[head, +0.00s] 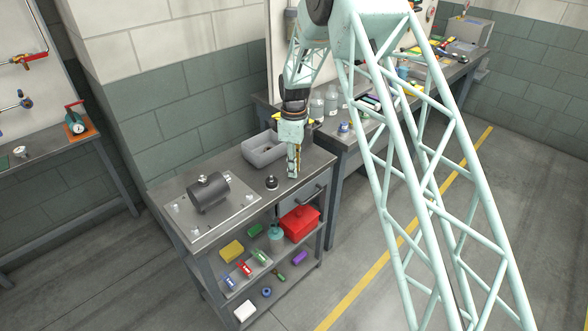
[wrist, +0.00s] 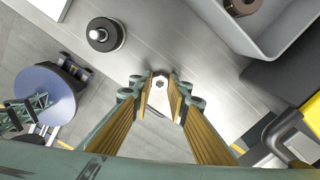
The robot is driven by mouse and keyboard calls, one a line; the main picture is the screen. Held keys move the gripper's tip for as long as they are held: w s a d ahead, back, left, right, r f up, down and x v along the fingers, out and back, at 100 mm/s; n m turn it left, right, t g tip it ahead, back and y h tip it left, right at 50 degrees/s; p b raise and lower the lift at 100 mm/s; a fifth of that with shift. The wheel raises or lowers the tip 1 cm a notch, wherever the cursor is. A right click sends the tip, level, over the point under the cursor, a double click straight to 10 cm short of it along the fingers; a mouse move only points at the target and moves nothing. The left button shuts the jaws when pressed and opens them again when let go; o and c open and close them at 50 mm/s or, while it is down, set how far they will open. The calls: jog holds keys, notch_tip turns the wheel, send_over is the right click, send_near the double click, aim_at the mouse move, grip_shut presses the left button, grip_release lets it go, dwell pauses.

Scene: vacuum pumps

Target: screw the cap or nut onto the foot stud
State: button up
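A black cylindrical pump (head: 208,192) lies on a grey base plate (head: 228,222) on the near bench, with small pale studs or fittings near the plate's corners. A round black foot (head: 271,182) with a pale centre stands on the bench right of the plate; it also shows at upper left in the wrist view (wrist: 105,34). My gripper (head: 292,174) points down over the bench, right of the black foot and apart from it. In the wrist view my gripper (wrist: 161,82) has its fingertips closed around a small pale nut (wrist: 159,86) with a dark central hole.
A grey open bin (head: 264,150) stands behind the gripper; the wrist view shows a brown ring-shaped part (wrist: 242,6) in it. A second bench with bottles (head: 317,107) adjoins at the back right. A red box (head: 299,223) and small parts fill the shelves below.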

jog(key=shift+c, duration=0.7)
jog(key=shift+r, duration=0.1)
jog(key=shift+r+p, duration=1.1)
jog(key=shift+r, duration=1.85)
jog(key=s+a+r+n+p, duration=0.1)
jog(key=s+a+n+p, duration=0.1)
jog(key=n, duration=0.2)
jog(key=s+a+r+n+p, duration=0.2)
jog(key=a+n, duration=0.1)
jog(key=n, duration=0.2)
jog(key=s+a+r+n+p, duration=0.1)
jog(key=s+a+n+p, duration=0.1)
jog(key=n, duration=0.3)
jog(key=shift+s+a+r, duration=0.25)
jog(key=shift+s+a, duration=0.2)
jog(key=shift+f, duration=0.1)
